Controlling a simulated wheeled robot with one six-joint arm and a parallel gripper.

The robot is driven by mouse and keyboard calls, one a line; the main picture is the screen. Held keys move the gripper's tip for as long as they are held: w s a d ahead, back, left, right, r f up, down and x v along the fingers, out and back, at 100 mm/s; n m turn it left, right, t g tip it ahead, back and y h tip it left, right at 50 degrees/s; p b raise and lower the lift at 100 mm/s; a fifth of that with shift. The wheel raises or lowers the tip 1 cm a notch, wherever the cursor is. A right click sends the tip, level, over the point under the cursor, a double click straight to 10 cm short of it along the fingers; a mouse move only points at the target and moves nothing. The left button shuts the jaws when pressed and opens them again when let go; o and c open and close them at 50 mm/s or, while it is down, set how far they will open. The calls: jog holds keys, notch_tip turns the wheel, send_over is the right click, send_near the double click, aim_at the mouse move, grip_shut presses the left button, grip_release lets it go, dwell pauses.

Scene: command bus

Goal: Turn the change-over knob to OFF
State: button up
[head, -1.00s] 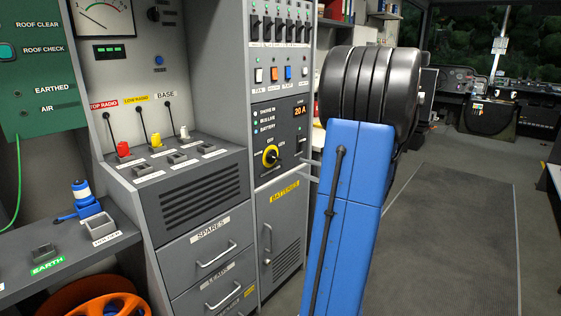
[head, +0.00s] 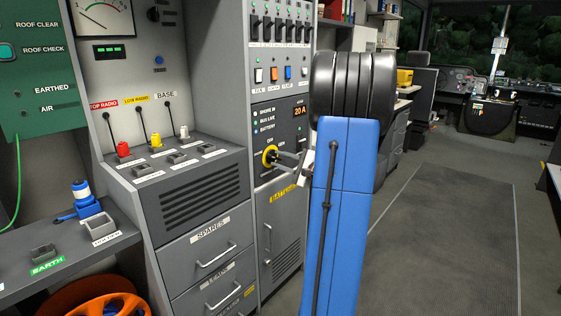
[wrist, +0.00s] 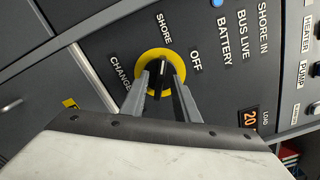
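The change-over knob (wrist: 159,78) is a black bar grip on a yellow round plate (wrist: 147,61). In the head view the yellow plate (head: 267,157) shows on the grey panel, partly covered by my fingers. In the wrist view SHORE stands above the knob and OFF to its upper right. The bar lies nearly up and down, and a pale mark near its top end appears to face SHORE. My gripper (wrist: 161,80) is open, with one finger on each side of the bar. Narrow gaps seem to show; contact is hard to tell. It also shows in the head view (head: 277,158).
Toggle and rocker switches sit above the knob on the panel (head: 285,115), with a lit 20 A display (head: 300,111). A BATTERIES cabinet door (head: 283,225) is below. The floor (head: 440,230) to the right is clear.

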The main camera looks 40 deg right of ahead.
grip_shut()
jog(key=shift+m, duration=0.5)
jog(key=m, duration=1)
jog(key=shift+f+m, duration=0.1)
jog(key=shift+m, duration=0.3)
dwell(0.4)
grip_release()
